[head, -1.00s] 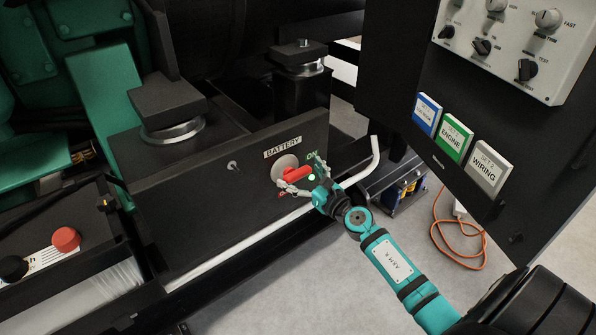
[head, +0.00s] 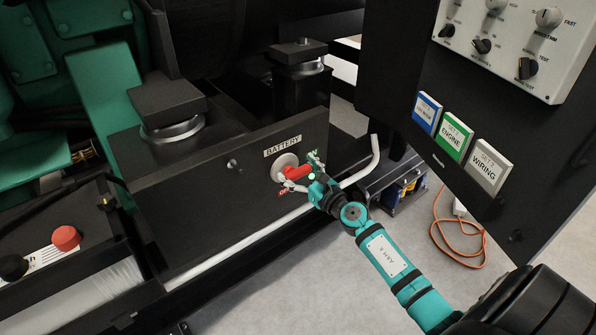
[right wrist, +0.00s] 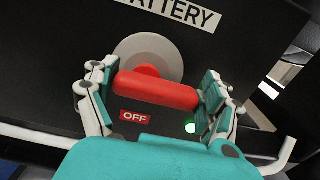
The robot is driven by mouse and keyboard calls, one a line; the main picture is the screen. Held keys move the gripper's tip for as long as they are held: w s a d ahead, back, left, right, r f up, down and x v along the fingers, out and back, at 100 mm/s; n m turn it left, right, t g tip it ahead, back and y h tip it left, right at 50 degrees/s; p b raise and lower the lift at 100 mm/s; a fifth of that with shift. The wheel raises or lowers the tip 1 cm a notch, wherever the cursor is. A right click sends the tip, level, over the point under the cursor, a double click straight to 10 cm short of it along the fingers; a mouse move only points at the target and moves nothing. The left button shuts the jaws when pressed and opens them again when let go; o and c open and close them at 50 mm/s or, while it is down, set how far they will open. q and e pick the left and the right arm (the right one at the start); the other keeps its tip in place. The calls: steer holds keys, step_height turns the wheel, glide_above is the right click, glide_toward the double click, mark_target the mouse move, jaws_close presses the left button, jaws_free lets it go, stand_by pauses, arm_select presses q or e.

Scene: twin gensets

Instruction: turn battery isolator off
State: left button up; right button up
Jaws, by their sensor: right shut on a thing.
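The battery isolator is a red handle (head: 298,172) on a pale round plate (head: 281,161), set in a dark panel under a BATTERY label (head: 283,146). In the head view the handle slants up to the right, towards a green ON mark that the gripper partly hides. A red OFF label (right wrist: 135,117) shows below the handle in the right wrist view. My right gripper (head: 304,174) is shut on the red handle (right wrist: 157,92), with one finger at each end of it in the right wrist view. My left gripper is not in view.
A pale bent pipe (head: 366,165) runs close below and right of the panel. A control cabinet (head: 470,120) with knobs and coloured cards stands at the right. An orange cable (head: 446,245) lies on the floor. A red button (head: 66,238) is at the lower left.

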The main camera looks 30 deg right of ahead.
steer(key=shift+m, duration=0.6)
steer(key=shift+d+f+m+p, duration=0.15)
steer(key=shift+m+p, duration=0.15)
steer(key=shift+m, duration=0.5)
steer(key=m, duration=0.3)
steer(key=shift+f+p, duration=0.25)
steer(key=shift+p, duration=0.05)
steer(key=shift+f+m, duration=0.1)
steer(key=shift+m, duration=1.1)
steer(key=m, duration=0.1)
steer(key=m+p, duration=0.1)
steer(key=shift+f+m, duration=0.2)
steer(key=shift+m, duration=0.1)
steer(key=m, duration=0.1)
steer(key=m+p, duration=0.1)
steer(key=m, duration=0.3)
steer(key=shift+a+f+p, duration=0.25)
steer(key=shift+f+p, duration=0.05)
arm_select(q)
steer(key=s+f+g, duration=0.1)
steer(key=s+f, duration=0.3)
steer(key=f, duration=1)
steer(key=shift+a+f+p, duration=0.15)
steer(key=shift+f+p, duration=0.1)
steer(key=shift+p, duration=0.1)
arm_select(e)
steer(key=shift+a+f+m, duration=0.1)
steer(key=shift+f+m, duration=0.1)
steer(key=shift+m, duration=1)
